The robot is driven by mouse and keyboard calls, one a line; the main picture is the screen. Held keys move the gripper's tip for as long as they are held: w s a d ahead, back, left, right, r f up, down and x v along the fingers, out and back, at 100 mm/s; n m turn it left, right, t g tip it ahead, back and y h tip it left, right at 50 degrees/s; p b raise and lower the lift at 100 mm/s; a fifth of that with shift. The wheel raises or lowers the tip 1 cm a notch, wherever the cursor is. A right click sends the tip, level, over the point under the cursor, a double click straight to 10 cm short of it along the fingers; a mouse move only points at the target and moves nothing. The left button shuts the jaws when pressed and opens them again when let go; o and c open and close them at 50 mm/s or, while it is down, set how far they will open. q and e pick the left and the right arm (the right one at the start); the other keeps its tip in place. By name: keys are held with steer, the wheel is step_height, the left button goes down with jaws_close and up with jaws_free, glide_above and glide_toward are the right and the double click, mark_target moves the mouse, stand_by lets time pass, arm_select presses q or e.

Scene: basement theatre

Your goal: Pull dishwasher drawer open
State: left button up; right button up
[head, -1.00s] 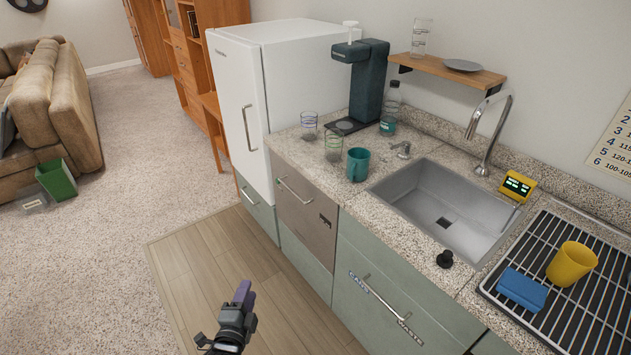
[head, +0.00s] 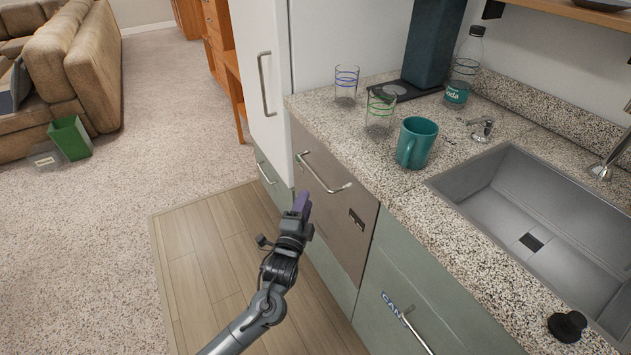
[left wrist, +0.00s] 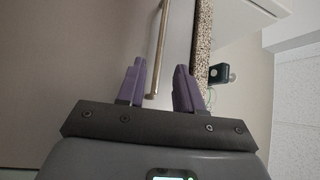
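The dishwasher drawer (head: 335,222) is the brownish-grey front panel under the counter, and it looks shut. Its metal bar handle (head: 323,178) runs along the panel's upper part. My left gripper (head: 302,200), with purple fingers, is in front of the panel close to the handle. In the left wrist view the gripper (left wrist: 160,85) is open, and the handle bar (left wrist: 160,45) shows in the gap between the fingers. I cannot tell whether the fingers touch it. My right gripper is in neither view.
The white fridge (head: 262,130) stands left of the drawer, and a green cabinet (head: 410,290) with a handle is to the right. A teal mug (head: 415,145), striped glasses and a soda bottle (head: 464,75) stand on the counter above. The wooden floor in front is clear.

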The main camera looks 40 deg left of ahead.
mark_target(314, 173)
arm_select(q)
steer(key=b+x, duration=0.1)
steer(key=x, duration=1)
jaws_close()
